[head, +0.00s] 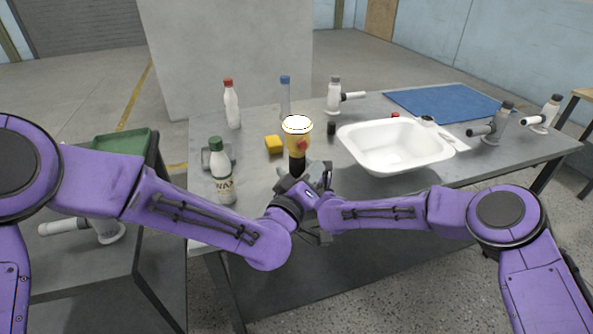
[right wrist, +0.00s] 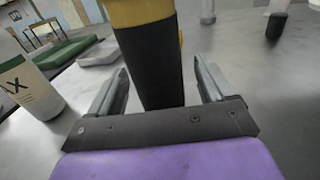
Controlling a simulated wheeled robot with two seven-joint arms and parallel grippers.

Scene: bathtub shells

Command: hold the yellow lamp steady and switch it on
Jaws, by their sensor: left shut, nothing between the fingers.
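The yellow lamp (head: 297,127) stands upright near the table's front edge in the head view. It has a black handle, a red button on its side and a bright white top; I cannot tell whether it is lit. My right gripper (head: 291,181) is low at the handle. In the right wrist view the open right gripper (right wrist: 160,75) has the black handle (right wrist: 152,68) between its fingers, with a gap visible beside the right finger.
A white basin (head: 395,146) stands to the right and a wax bottle (head: 221,172) to the left. A yellow block (head: 274,144) and a small black piece (head: 331,128) are near the lamp. Bottles (head: 231,104) stand behind. A blue mat (head: 440,102) lies at the back right.

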